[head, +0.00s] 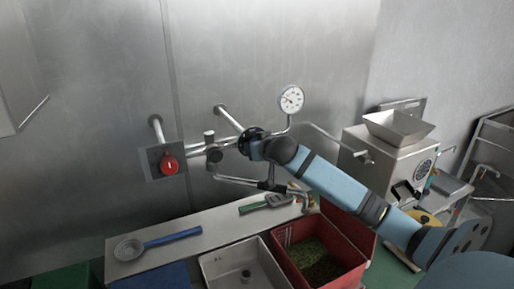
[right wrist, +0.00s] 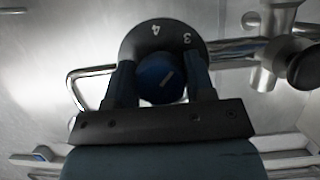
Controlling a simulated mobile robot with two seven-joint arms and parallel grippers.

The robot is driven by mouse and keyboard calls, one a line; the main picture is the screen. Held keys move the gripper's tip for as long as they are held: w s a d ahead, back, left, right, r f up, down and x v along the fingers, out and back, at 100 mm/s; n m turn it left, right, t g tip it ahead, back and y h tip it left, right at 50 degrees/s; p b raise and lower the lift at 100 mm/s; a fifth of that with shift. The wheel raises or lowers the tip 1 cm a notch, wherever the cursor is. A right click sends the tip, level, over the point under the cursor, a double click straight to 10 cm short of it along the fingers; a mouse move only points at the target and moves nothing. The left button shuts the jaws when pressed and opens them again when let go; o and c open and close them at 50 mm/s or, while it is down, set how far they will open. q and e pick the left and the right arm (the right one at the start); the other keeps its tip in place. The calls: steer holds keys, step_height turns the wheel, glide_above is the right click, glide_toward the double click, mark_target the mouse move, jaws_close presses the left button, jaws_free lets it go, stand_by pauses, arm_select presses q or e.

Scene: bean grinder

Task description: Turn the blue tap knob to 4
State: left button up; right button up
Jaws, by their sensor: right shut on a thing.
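The blue tap knob (right wrist: 160,80) sits in the middle of the right wrist view, in front of a dark round dial (right wrist: 135,42) with the numbers 4 and 3 on its upper rim. A pale line on the knob's face is slanted, its upper end leaning right. My right gripper (right wrist: 160,72) is shut on the knob, one finger on each side. In the head view my right gripper (head: 248,144) is at the wall pipes and hides the knob. My left gripper is not in view.
A red knob (head: 169,164) on a grey plate is left of my gripper. A pressure gauge (head: 291,98) stands just above right. A grinder with a hopper (head: 398,126) is at the right. A shelf (head: 215,232) with a strainer (head: 130,249) and a red crate (head: 343,236) are below.

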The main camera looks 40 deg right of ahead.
steer(key=n+h, duration=0.2)
steer(key=n, duration=0.1)
steer(key=shift+n+g+h, duration=0.3)
steer(key=shift+n, duration=0.1)
stand_by(0.4)
steer(key=o, duration=0.9)
steer(key=shift+s+a+r, duration=0.1)
steer(key=shift+s+a, duration=0.05)
steer(key=shift+s, duration=0.15)
steer(key=b+v, duration=0.3)
steer(key=v, duration=1)
